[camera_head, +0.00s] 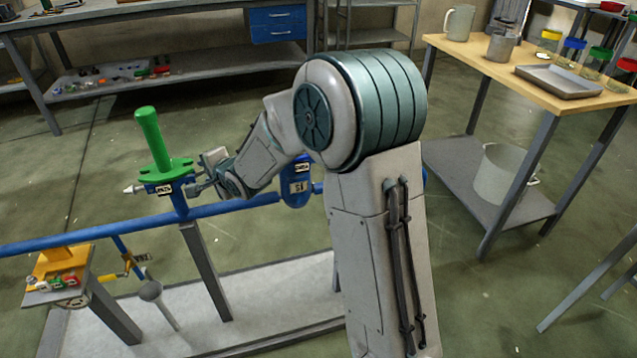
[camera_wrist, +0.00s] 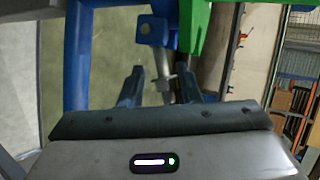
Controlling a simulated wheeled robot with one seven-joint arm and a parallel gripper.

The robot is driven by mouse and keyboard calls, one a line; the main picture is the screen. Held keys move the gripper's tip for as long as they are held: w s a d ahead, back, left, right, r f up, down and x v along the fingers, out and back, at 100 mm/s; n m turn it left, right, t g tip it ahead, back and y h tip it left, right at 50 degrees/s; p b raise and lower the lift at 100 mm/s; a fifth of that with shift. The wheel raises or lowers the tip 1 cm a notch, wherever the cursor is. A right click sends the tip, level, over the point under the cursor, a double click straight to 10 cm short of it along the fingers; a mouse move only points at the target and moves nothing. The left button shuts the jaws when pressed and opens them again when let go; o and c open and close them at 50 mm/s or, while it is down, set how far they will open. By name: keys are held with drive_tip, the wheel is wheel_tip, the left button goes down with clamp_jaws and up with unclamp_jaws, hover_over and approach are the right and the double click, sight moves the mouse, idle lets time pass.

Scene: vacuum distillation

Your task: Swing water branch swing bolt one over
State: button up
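A green handled cap or valve piece (camera_head: 158,150) stands on the blue pipework (camera_head: 180,200), with a small label just below it. In the head view, my gripper (camera_head: 200,183) is right beside this fitting, on its right side. In the wrist view, a grey metal bolt (camera_wrist: 166,82) with a thicker light end hangs from the blue and green fitting. My gripper (camera_wrist: 160,84) is open, its two dark fingers on either side of the bolt in the picture. Gaps show between the fingers and the bolt. Whether the bolt lies fully between the fingertips in depth, I cannot tell.
A long blue pipe (camera_head: 80,235) runs across at the left above a pale base (camera_head: 245,303). A small yellow stand (camera_head: 62,262) carries small coloured parts. A wooden-topped table (camera_head: 480,58) with a tray and jars stands at right. Open floor lies behind the pipe.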

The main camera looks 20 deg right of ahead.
wheel_tip(320, 180, down, 2)
drive_tip(key=m+y+b, duration=0.2)
drive_tip(key=shift+d+f+t+b, duration=0.1)
drive_tip(key=shift+t+b, duration=0.2)
drive_tip(key=s+d+r+n+g+h+p, duration=0.3)
drive_tip(key=s+d+r+n+h+p, duration=0.1)
drive_tip(key=s+d, duration=0.5)
drive_tip(key=s+d+r+n+g+h+p, duration=0.3)
drive_tip(key=s+d, duration=0.7)
drive_tip(key=s, duration=0.4)
drive_tip(key=shift+s+d+r+n+h+p, duration=0.2)
drive_tip(key=shift+r+n+h+p, duration=0.85)
drive_tip(key=shift+r+p, duration=0.85)
drive_tip(key=shift+f, duration=0.2)
